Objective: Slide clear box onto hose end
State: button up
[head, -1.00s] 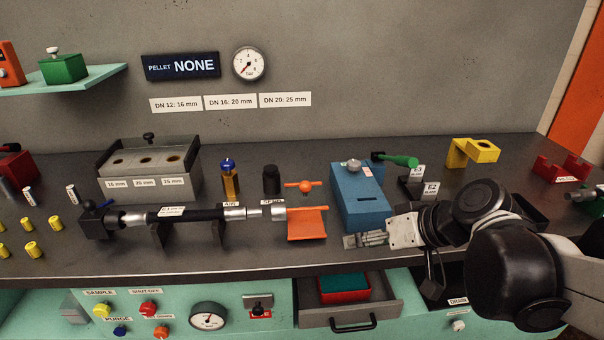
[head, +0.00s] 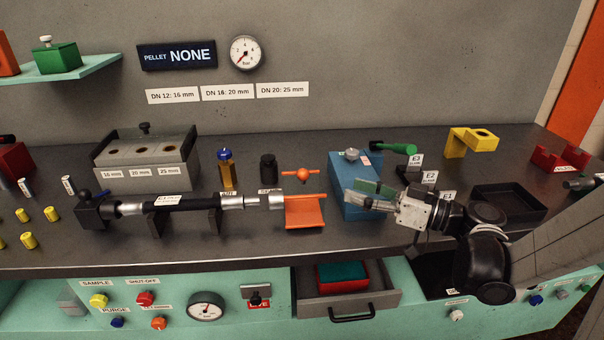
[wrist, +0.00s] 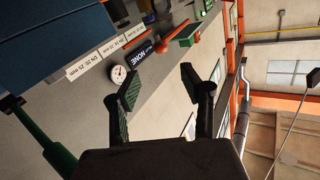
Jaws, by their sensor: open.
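The black hose (head: 185,204) lies across stands on the bench, with silver fittings at both ends. Its right end (head: 275,199) is at the orange tray (head: 305,213). I cannot make out a clear box in either view. My gripper (head: 366,193) is over the blue box (head: 352,207), right of the hose end and apart from it. In the wrist view my gripper (wrist: 160,88) is open, with nothing between its fingers.
A grey block with holes (head: 147,165) stands behind the hose. An amber bottle (head: 226,172) and a black cylinder (head: 268,170) stand behind its right part. A green-handled tool (head: 395,148) lies behind the blue box. An open drawer (head: 345,300) juts out below the bench.

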aim_at(303, 175)
jog(key=b+x, duration=0.1)
jog(key=x, duration=1.2)
jog(key=shift+a, duration=0.2)
jog(key=shift+c, duration=0.4)
grip_shut()
